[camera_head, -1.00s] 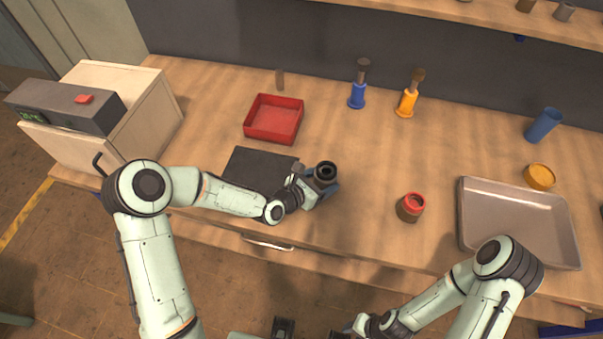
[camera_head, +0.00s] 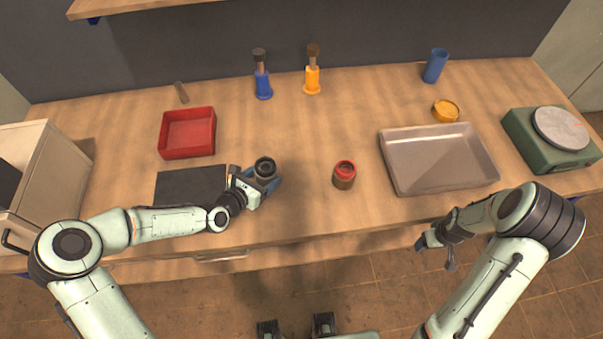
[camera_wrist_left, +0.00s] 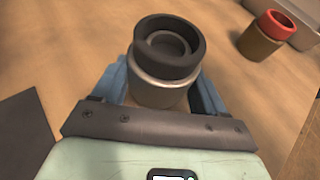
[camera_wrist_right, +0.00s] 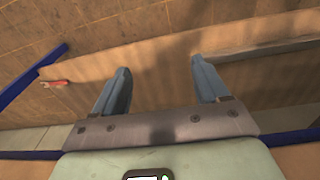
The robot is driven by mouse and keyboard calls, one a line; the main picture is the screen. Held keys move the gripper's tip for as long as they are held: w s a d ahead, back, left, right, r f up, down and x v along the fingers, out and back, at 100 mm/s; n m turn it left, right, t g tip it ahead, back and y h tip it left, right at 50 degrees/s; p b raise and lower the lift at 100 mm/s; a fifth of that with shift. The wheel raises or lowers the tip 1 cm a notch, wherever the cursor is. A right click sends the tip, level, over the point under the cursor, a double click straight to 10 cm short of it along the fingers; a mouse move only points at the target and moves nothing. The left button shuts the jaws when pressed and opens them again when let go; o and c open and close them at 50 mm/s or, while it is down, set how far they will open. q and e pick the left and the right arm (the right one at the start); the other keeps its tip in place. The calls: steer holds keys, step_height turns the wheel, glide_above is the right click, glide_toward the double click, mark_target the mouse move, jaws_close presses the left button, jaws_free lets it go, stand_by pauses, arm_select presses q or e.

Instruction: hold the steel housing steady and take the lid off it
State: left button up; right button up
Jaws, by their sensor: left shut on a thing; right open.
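The steel housing (camera_wrist_left: 160,92) is a grey metal cylinder with a dark, ring-shaped lid (camera_wrist_left: 170,45) on top. In the head view the housing (camera_head: 265,181) stands near the table's front, right of the black mat, with the dark lid (camera_head: 264,165) uppermost. My left gripper (camera_head: 268,184) is shut on the housing's body, with a blue finger on each side below the lid. My right gripper (camera_head: 436,254) is open and empty, low in front of the table edge below the metal tray. Its two spread fingers show in the right wrist view (camera_wrist_right: 160,84).
A red-topped brown jar (camera_head: 344,176) stands right of the housing. A metal tray (camera_head: 440,190) lies farther right. A black mat (camera_head: 190,183) and red bin (camera_head: 188,155) are left. Blue (camera_head: 263,88) and orange (camera_head: 312,84) brush holders stand behind. Table between housing and jar is clear.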

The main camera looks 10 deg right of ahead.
steer(key=s+d+r+m+t+h, duration=0.1)
steer(key=s+d+r+m+h, duration=0.25)
steer(key=d+r, duration=0.75)
steer(key=s+d+r+m+t+h, duration=0.15)
steer(key=d+r+h, duration=0.25)
steer(key=d+r, duration=0.75)
steer(key=w+a+n+t+y, duration=0.2)
steer(key=w+a+n+t, duration=0.35)
steer(key=w, duration=0.85)
steer(key=w+a+r+n+t+y, duration=0.1)
steer(key=w+a+r+n+y, duration=0.1)
steer(key=w+a, duration=0.55)
steer(key=n+g+y, duration=0.1)
steer(key=n+y, duration=0.7)
steer(key=y, duration=0.7)
glide_toward(258, 164)
steer(key=shift+h, duration=0.25)
steer(key=x, duration=0.6)
steer(key=shift+w+a+r, duration=0.15)
steer(key=shift+a, duration=0.2)
